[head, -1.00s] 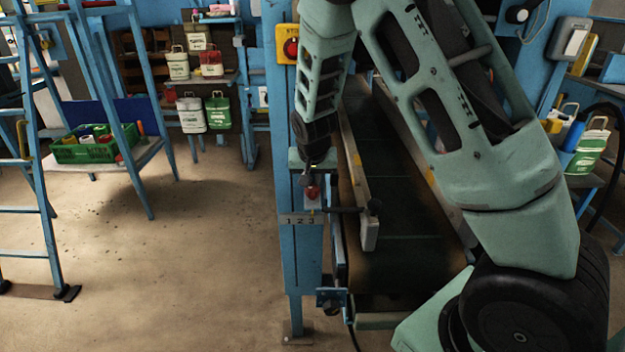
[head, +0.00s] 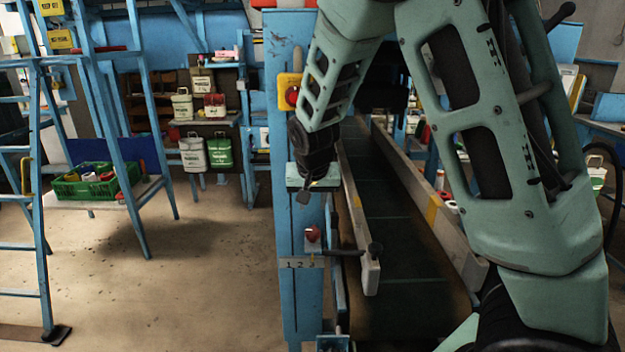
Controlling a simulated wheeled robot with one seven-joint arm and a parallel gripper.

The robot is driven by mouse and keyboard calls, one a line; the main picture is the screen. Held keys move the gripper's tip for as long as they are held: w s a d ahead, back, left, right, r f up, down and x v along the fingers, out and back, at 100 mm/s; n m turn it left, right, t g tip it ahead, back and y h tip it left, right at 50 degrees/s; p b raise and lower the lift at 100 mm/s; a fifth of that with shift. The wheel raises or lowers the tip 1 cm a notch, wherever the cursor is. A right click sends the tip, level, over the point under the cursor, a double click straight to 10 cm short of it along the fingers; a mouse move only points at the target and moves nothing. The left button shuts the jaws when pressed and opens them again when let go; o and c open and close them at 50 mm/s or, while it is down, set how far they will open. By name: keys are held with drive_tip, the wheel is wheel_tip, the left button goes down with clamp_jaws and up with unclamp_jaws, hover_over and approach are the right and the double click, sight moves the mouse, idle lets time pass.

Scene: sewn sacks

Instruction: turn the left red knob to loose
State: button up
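A small red knob (head: 313,233) sits on a pale plate on the blue post (head: 292,315), just above a strip marked 1 2 3 (head: 301,262). I see only this one red knob at that height, and cannot read its setting. My gripper (head: 303,197) points down in front of the post, above and slightly left of the knob, with a visible gap between them. The fingers are small and dark, and I cannot tell whether they are open or shut. Nothing shows held in them.
A yellow box with a red button (head: 291,95) is higher on the post. A black-ended lever (head: 375,249) sticks out right of the knob. A conveyor belt (head: 390,210) runs behind. A ladder (head: 40,230) and green crate (head: 97,182) stand left; floor between is clear.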

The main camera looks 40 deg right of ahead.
drive_tip(key=v, duration=0.8)
drive_tip(key=shift+a+p, duration=0.15)
drive_tip(key=shift+p, duration=0.5)
drive_tip(key=m+p, duration=0.2)
drive_tip(key=p, duration=1.1)
approach(314, 225)
drive_tip(key=shift+h, duration=0.3)
drive_tip(key=x, duration=0.8)
drive_tip(key=shift+w+a+f, duration=0.1)
drive_tip(key=shift+a+f, duration=0.05)
drive_tip(key=shift+f, duration=0.2)
drive_tip(key=shift+b, duration=0.3)
clamp_jaws()
